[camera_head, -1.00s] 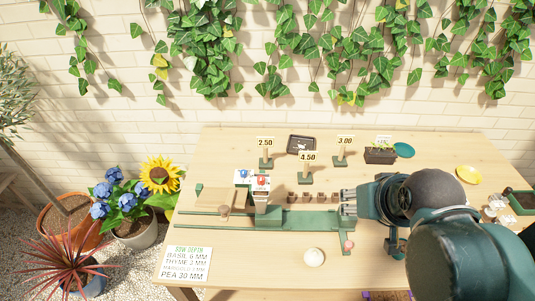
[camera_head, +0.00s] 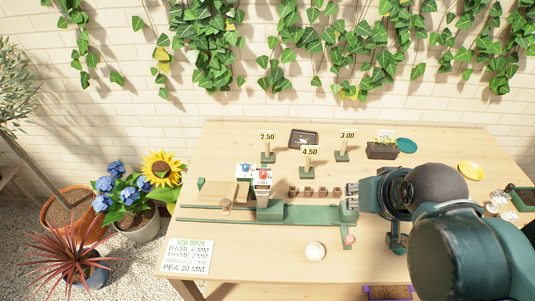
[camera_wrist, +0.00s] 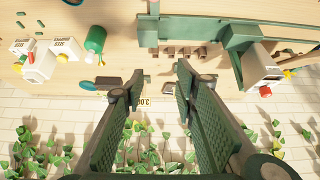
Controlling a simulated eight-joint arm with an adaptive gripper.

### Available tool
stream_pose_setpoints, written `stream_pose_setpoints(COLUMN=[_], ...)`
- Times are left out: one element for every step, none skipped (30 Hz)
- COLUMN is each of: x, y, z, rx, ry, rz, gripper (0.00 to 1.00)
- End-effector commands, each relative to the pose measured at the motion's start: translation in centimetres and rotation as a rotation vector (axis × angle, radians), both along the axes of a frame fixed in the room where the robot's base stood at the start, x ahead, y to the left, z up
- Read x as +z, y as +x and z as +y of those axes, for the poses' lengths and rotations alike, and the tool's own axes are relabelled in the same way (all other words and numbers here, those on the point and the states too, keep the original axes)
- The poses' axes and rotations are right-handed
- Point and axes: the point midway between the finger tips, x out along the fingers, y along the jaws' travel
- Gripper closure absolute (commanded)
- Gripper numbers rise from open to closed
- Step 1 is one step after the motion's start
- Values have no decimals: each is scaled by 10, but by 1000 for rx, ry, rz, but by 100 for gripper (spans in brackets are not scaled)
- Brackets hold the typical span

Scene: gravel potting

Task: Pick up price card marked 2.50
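The price card marked 2.50 (camera_head: 267,136) stands upright on a wooden post with a green base, at the back left of the bench in the head view. Cards marked 4.50 (camera_head: 310,152) and 3.00 (camera_head: 347,135) stand to its right. My gripper (camera_head: 353,197) is to the right of and nearer than the 2.50 card, well apart from it. In the wrist view my gripper (camera_wrist: 160,73) has its two fingers spread with nothing between the tips. The 3.00 card (camera_wrist: 144,101) shows there between the fingers, farther off. I cannot make out the 2.50 card in the wrist view.
A green rail fixture (camera_head: 310,215) with small brown pots (camera_head: 308,191) lies in front of the cards.

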Motion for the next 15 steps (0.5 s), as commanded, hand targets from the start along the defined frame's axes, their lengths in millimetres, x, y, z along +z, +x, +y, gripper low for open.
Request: stream_pose_setpoints(x=[2, 3, 6, 8, 11, 15, 18, 22, 27, 29, 32, 37, 40, 43, 48], y=[0, 0, 0, 0, 0, 0, 0, 0, 0, 0, 0, 0, 0, 0, 0], z=[0, 0, 0, 0, 0, 0, 0, 0, 0, 0, 0, 0, 0, 0, 0], rx=[0, 0, 0, 0, 0, 0, 0, 0, 0, 0, 0, 0, 0, 0, 0], ry=[0, 0, 0, 0, 0, 0, 0, 0, 0, 0, 0, 0, 0, 0, 0], rz=[0, 0, 0, 0, 0, 0, 0, 0, 0, 0, 0, 0, 0, 0, 0], gripper=[71, 71, 71, 71, 71, 71, 71, 71, 71, 71, 71, 71, 71, 71, 71])
